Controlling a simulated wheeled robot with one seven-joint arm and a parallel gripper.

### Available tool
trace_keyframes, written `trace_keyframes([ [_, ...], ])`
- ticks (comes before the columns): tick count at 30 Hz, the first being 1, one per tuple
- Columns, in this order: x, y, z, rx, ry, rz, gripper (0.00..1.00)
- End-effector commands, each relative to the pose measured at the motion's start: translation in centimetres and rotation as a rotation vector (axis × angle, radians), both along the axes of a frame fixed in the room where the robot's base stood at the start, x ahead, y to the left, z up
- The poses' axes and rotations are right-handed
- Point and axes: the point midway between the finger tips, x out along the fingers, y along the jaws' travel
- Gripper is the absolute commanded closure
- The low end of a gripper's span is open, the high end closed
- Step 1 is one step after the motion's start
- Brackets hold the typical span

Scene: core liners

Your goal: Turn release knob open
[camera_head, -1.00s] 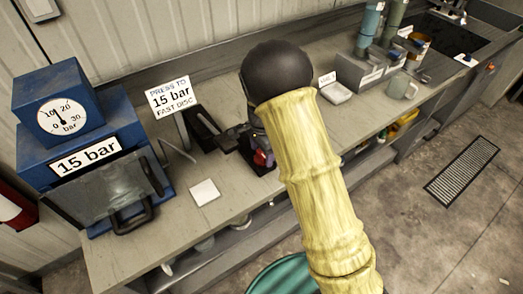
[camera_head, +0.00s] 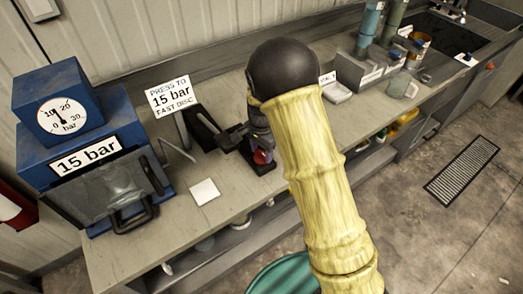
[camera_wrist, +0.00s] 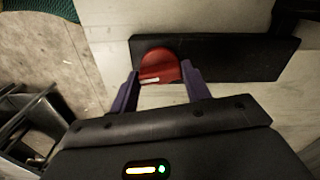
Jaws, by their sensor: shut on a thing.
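The red release knob (camera_wrist: 160,67) sits on a dark base plate (camera_wrist: 235,57) in the wrist view, with a pale bar on its face. My gripper (camera_wrist: 161,88) has its two purple fingers on either side of the knob and is shut on it. In the head view the red knob (camera_head: 262,156) shows at the bench's front edge, partly hidden by my gripper and arm. The black lever (camera_head: 210,128) lies behind it. The sign (camera_head: 171,98) reads "PRESS TO 15 bar FAST DISC".
A blue press (camera_head: 85,140) with a dial and a "15 bar" label stands at the left. A white square (camera_head: 204,192) lies on the bench (camera_head: 130,250). Bottles (camera_head: 369,25), a mug (camera_head: 402,88) and a sink are at the right. A green round thing (camera_head: 285,278) is below.

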Motion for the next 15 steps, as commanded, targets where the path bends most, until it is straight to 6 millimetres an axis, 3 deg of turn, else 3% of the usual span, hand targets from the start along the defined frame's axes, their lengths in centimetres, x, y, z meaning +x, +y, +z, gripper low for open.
trace_keyframes([
  [15,0.12,0.01,0.13,0.002,-0.004,0.470,0.76],
])
